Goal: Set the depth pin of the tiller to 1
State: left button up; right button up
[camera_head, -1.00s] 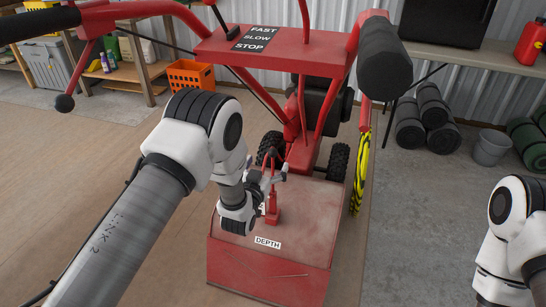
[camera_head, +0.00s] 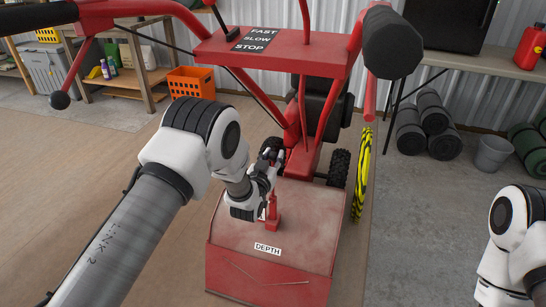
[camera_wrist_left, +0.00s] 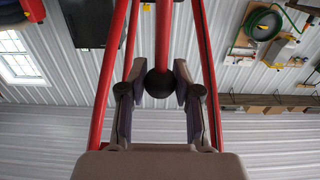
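The red tiller (camera_head: 270,230) stands in front of me, with a white DEPTH label (camera_head: 267,249) on its rear cover. A red upright post (camera_head: 273,210), apparently the depth pin's, rises from the cover above the label. My left gripper (camera_head: 270,165) is at the top of this post and partly hides it. In the left wrist view, a black ball knob (camera_wrist_left: 159,83) on a red rod is between the open fingers of the left gripper (camera_wrist_left: 160,75), with a small gap on each side. I cannot read the pin's setting. My right gripper is out of view.
The tiller's red console (camera_head: 270,50) reads FAST, SLOW, STOP and spans above the gripper, with black handle grips (camera_head: 392,42). Black wheels (camera_head: 338,168) stand beyond the cover. An orange crate (camera_head: 191,82), rolled mats (camera_head: 430,125) and a grey bucket (camera_head: 491,153) lie farther back.

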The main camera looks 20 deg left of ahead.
pick_arm(q)
jog(key=shift+r, duration=0.1)
grip_shut()
jog(key=shift+f, duration=0.2)
jog(key=b, duration=0.6)
send_over(273, 198)
jog(key=shift+w+a+f, duration=0.1)
jog(key=shift+w+f, duration=0.05)
jog(key=shift+f, duration=2)
jog(key=shift+w+f, duration=0.15)
jog(key=shift+f, duration=2)
jog(key=o, duration=1.8)
grip_release()
jog(key=shift+c, duration=0.2)
